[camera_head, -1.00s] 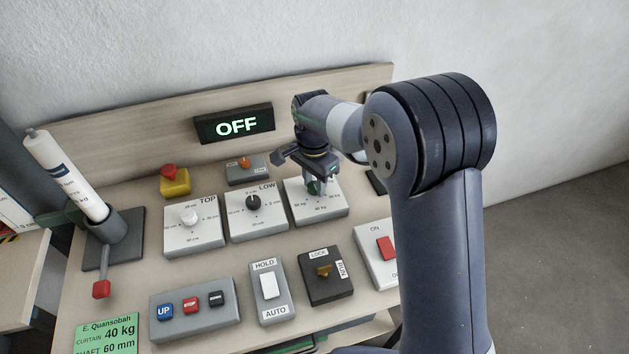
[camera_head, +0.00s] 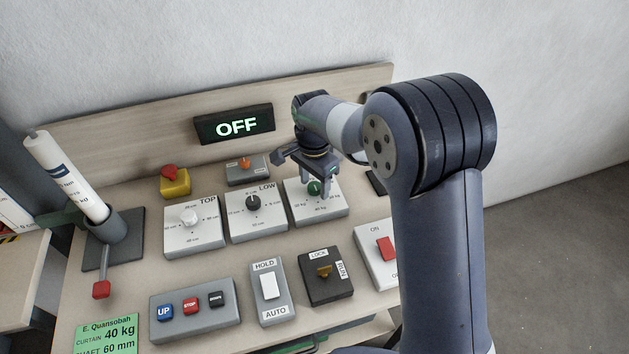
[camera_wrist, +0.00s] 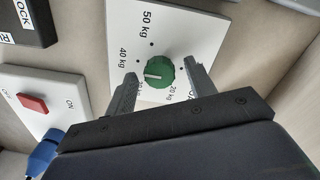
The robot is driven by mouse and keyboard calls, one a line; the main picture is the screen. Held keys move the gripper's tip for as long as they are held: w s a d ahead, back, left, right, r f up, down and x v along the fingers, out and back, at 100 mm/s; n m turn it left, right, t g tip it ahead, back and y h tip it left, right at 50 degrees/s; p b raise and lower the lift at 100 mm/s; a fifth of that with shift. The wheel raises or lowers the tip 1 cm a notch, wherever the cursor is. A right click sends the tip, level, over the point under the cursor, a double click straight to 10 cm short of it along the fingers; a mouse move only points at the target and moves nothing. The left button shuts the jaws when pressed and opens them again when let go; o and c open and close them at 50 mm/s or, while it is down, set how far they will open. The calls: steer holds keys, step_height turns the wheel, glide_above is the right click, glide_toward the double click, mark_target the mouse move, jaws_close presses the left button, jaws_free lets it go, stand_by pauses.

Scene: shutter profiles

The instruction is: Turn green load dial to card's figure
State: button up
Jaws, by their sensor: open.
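The green load dial (camera_head: 314,187) sits on a white plate (camera_head: 330,207) at the right end of the dial row. In the wrist view the round green dial (camera_wrist: 160,72) carries a white mark pointing left in the picture, to the 40 kg/30 kg side; the exact figure is hard to tell. The plate reads 50 kg, 40 kg and 20 kg, with another label partly hidden. My gripper (camera_wrist: 160,70) is open, one finger either side of the dial, with gaps visible. The green card (camera_head: 107,333) at bottom left reads curtain 40 kg, shaft 60 mm.
The TOP dial (camera_head: 190,216) and LOW dial (camera_head: 253,202) stand left of the green dial. In front are the HOLD/AUTO switch (camera_head: 269,286), LOCK/RUN key switch (camera_head: 323,270) and red ON switch (camera_head: 386,248). A display (camera_head: 235,125) behind reads OFF.

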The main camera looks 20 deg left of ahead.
mark_target(314, 185)
step_height(314, 185, up, 11)
steer(key=shift+b, duration=0.35)
steer(key=shift+a+f, duration=0.1)
steer(key=shift+f, duration=0.1)
step_height(314, 185, down, 10)
steer(key=shift+f+p, duration=0.1)
steer(key=shift+p, duration=0.25)
steer(key=shift+f, duration=0.25)
steer(key=shift+n, duration=0.3)
